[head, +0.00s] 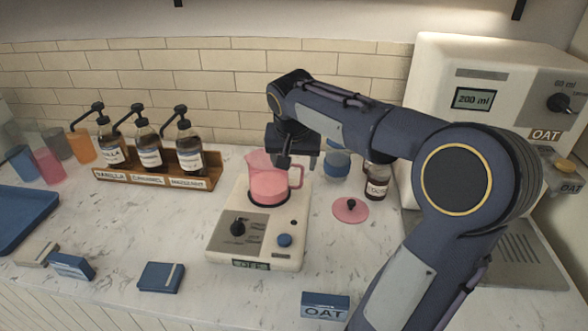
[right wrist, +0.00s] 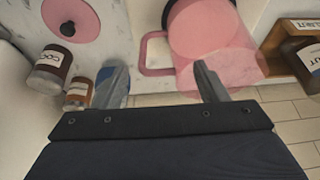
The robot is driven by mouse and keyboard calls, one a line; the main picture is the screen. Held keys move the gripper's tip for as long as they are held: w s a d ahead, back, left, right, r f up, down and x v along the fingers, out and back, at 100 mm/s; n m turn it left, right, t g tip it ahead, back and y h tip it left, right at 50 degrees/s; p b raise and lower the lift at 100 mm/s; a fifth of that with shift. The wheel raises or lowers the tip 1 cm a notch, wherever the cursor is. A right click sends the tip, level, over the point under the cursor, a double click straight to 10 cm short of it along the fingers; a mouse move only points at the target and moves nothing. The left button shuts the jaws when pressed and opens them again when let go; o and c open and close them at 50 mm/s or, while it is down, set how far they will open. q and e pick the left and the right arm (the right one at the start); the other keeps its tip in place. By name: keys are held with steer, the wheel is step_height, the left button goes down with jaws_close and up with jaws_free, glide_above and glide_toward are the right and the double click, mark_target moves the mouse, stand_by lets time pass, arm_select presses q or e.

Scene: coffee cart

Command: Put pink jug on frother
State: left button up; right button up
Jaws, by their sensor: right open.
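The pink jug (head: 266,187) is see-through with pink contents and stands upright on the round plate of the cream frother (head: 225,246). Its handle points right in the head view. In the right wrist view the jug (right wrist: 212,62) lies right of centre, with its handle (right wrist: 157,71) between the lines of the two fingers. My right gripper (head: 289,160) is open at the jug's handle side, near its rim. Its spread fingers also show in the right wrist view (right wrist: 160,76). Whether a finger touches the jug I cannot tell. My left gripper is not in view.
A wooden rack (head: 150,180) of pump bottles stands left of the frother. A pink lid (head: 350,209) and a brown jar (head: 376,182) are to its right. The coffee machine (head: 425,110) stands at the right. A blue box (head: 160,277) and an OAT box (head: 325,305) lie in front.

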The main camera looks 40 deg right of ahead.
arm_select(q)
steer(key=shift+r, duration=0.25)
arm_select(e)
steer(key=v, duration=0.6)
steer(key=shift+r, duration=0.35)
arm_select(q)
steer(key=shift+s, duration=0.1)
arm_select(e)
steer(key=shift+s+a+f, duration=0.1)
steer(key=shift+s, duration=0.15)
